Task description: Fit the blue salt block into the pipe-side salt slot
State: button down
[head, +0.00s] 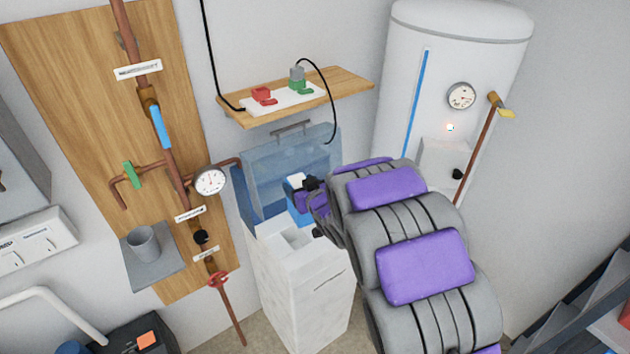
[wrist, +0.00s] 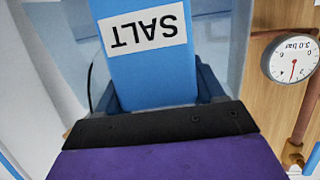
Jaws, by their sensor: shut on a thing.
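The blue salt block (head: 298,213) is held at my gripper (head: 312,187), over the back of the white cabinet (head: 300,280). In the wrist view the block (wrist: 150,72) fills the upper middle, its white SALT label upside down, between the dark fingers of my gripper (wrist: 160,98). The gripper is shut on it. The cabinet's top shows a recessed opening (head: 295,237) in front of the block. The block's lower end and the rear of the cabinet top are partly hidden, so I cannot tell whether it touches a slot.
The cabinet's translucent blue lid (head: 270,165) stands open behind the block. A wooden shelf (head: 345,83) with a power strip hangs above. The pipe board (head: 80,50) with a gauge (head: 209,180) is at left. A white tank (head: 450,60) stands behind my arm at right.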

aim_at(288, 202)
jog(key=a+f, duration=0.1)
jog(key=f+n+y, duration=0.1)
jog(key=f, duration=0.1)
jog(key=a+f+g+y+b, duration=0.1)
jog(key=shift+s+a+f, duration=0.25)
jog(key=shift+a, duration=0.1)
jog(key=shift+f, duration=0.3)
jog(key=shift+d+f+b, duration=0.4)
jog(key=shift+d+f, duration=0.2)
jog(key=shift+f, duration=0.3)
jog(key=shift+a+f, duration=0.15)
jog(key=shift+a, duration=0.35)
jog(key=shift+d, duration=0.1)
